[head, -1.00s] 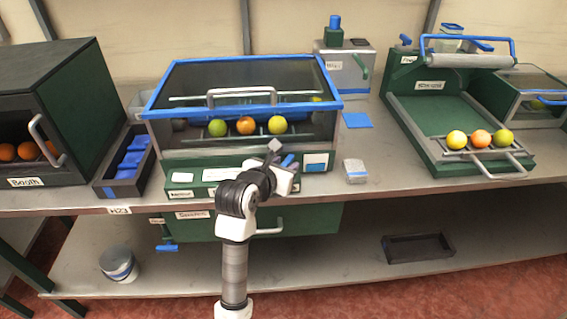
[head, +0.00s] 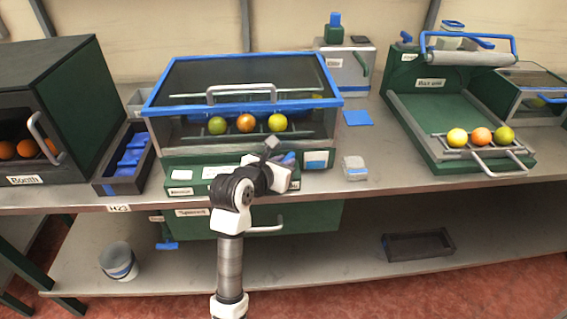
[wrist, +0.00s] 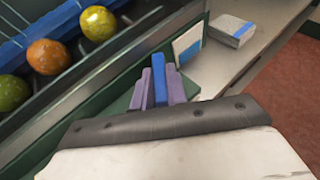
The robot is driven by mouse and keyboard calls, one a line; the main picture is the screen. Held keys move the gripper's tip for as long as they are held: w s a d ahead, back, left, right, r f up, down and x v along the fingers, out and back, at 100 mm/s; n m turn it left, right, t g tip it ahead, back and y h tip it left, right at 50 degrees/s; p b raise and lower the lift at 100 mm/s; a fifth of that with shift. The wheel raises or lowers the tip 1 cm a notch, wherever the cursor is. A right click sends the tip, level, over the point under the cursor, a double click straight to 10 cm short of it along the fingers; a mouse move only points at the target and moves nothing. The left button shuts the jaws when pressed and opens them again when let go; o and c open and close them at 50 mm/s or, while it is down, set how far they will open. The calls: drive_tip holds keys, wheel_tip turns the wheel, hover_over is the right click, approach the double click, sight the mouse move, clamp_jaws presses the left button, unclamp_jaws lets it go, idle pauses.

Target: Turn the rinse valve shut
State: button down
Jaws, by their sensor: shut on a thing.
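The rinse valve appears to be the small blue handle (head: 288,158) at the front right of the green base under the glass-lidded tank; its label is not readable. In the wrist view the blue handle (wrist: 160,75) stands between the two purple fingers of my gripper (wrist: 160,88). My gripper (head: 283,168) is shut on this handle in the head view. The handle's lower part and pivot are hidden by the fingers and wrist, so its exact angle is hard to tell.
The tank (head: 315,136) has a blue-framed lid and holds several fruits. A small grey-and-blue block (head: 354,168) lies on the bench right of my gripper. Another blue handle (head: 167,246) hangs under the bench. A green press tray (head: 430,120) with three fruits stands right.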

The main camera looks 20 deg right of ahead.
drive_tip(key=m+g, duration=0.1)
drive_tip(key=m+g+h+b, duration=0.2)
drive_tip(key=shift+w+a+f, duration=0.15)
drive_tip(key=shift+w, duration=0.1)
drive_tip(key=shift+m+g+h+b, duration=0.4)
drive_tip(key=shift+m+g+b, duration=0.5)
drive_tip(key=shift+m+g, duration=0.15)
drive_tip(key=shift+r+g, duration=0.2)
drive_tip(key=shift+g, duration=0.15)
drive_tip(key=c, duration=1.4)
unclamp_jaws()
drive_tip(key=b+v, duration=0.3)
drive_tip(key=v, duration=1)
drive_tip(key=shift+a, duration=0.35)
drive_tip(key=shift+s+r, duration=0.1)
drive_tip(key=shift+r, duration=0.05)
